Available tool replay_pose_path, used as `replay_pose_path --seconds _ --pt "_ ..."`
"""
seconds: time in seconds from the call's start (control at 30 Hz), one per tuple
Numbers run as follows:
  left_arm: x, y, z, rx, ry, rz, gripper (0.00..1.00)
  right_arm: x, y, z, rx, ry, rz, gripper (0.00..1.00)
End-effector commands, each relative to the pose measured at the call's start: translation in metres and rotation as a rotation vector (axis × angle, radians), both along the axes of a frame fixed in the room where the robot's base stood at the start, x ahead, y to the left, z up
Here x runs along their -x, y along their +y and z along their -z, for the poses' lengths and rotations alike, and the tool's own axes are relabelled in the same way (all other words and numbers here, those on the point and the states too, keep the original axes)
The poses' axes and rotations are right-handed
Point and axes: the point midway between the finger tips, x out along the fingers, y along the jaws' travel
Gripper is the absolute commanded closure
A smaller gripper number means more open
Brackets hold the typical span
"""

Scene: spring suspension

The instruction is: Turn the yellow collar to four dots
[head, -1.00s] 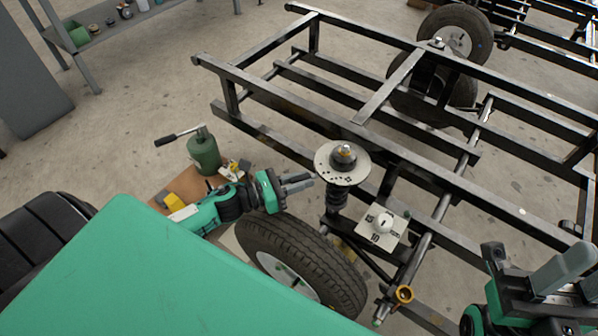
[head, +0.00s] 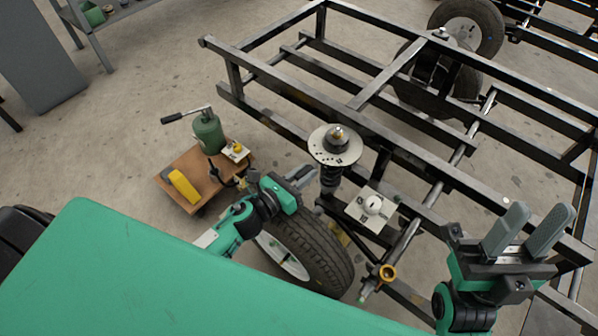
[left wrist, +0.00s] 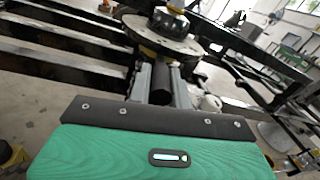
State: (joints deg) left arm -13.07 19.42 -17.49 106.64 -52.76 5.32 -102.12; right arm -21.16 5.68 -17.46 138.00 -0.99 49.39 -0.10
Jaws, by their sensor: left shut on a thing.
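A pale round disc (head: 322,151) with dark dots sits on top of the black spring strut (head: 331,178). My left gripper (head: 306,176) is just left of the strut, below the disc. In the left wrist view its fingers (left wrist: 160,84) close around a dark cylindrical thing (left wrist: 161,88) under the disc (left wrist: 165,38); its far end is hidden. My right gripper (head: 540,212) is open and empty at the right, fingers pointing up.
A white plate with a round knob (head: 373,205) stands right of the strut. A brass ring (head: 387,272) is at the front. Black frame rails surround the strut.

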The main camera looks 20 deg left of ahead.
Motion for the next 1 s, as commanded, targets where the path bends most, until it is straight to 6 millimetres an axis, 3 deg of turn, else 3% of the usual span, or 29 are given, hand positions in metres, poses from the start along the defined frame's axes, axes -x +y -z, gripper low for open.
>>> replay_pose_path --seconds 0.27,0.3,0.4,0.73,1.0 --pt "0.0 0.0 0.001 0.0 0.001 -0.001 1.0 0.0 0.0 0.0 0.001 0.001 0.0 0.64" --pt "0.0 0.0 0.001 0.0 0.001 0.0 0.72 0.0 0.0 0.0 0.002 -0.001 0.0 0.64" --pt "0.0 0.0 0.001 0.0 0.001 0.0 0.59 0.0 0.0 0.0 0.002 -0.001 0.0 0.64" --pt "0.005 0.002 0.001 0.002 0.001 0.002 0.59 0.0 0.0 0.0 0.003 -0.002 0.001 0.64" --pt "0.038 0.018 0.001 0.002 0.003 0.0 0.59 -0.002 0.0 0.0 0.005 0.006 0.001 0.64"
